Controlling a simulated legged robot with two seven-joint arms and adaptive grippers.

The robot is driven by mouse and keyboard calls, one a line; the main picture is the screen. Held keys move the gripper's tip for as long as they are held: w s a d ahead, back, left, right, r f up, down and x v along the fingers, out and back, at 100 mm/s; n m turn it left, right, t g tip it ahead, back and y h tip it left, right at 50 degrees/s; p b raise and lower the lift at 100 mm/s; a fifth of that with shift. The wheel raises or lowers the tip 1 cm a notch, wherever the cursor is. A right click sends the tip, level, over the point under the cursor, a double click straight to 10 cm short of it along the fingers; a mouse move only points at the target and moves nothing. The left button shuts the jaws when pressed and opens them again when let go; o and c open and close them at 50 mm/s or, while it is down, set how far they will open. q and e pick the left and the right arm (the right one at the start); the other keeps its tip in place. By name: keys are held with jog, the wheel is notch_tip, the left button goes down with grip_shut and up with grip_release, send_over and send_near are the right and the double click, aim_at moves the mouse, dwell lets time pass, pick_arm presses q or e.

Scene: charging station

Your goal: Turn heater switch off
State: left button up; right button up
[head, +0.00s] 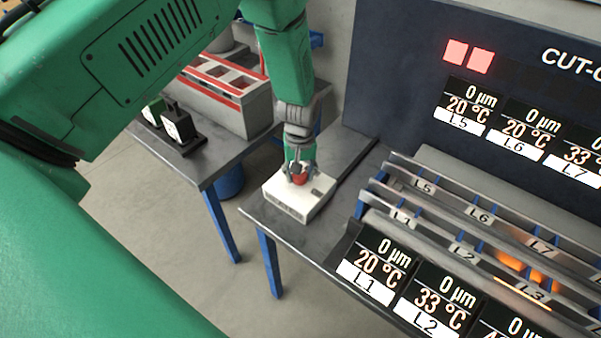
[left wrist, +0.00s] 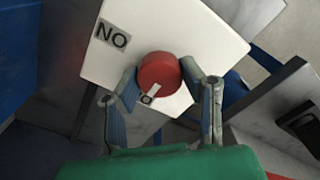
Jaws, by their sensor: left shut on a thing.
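The heater switch is a red round knob (left wrist: 158,74) with a white mark on its face, on a white box (left wrist: 205,35). In the head view the white box (head: 305,200) sits at the corner of a grey table, and the red knob (head: 299,177) shows between my fingers. My left gripper (left wrist: 163,85) comes from above with its two fingers on either side of the knob, shut on it. The knob's white mark points down and left in the left wrist view, toward a partly hidden label. A "NO" label (left wrist: 111,35) shows on the box. My right gripper is not in view.
A rack with slots (head: 470,225) labelled L1 to L7 stands right of the box, with an orange glow near L3. A dark display panel (head: 400,60) rises behind. Another table (head: 190,165) at left holds a red-and-grey case (head: 225,95).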

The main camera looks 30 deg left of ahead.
pick_arm(q)
jog(key=shift+w+r, duration=0.15)
jog(key=shift+w, duration=0.05)
jog(key=o, duration=0.9)
jog(key=shift+o, duration=1.2)
jog(key=shift+s, duration=0.1)
notch_tip(320, 180, up, 12)
jog(key=shift+f, duration=0.2)
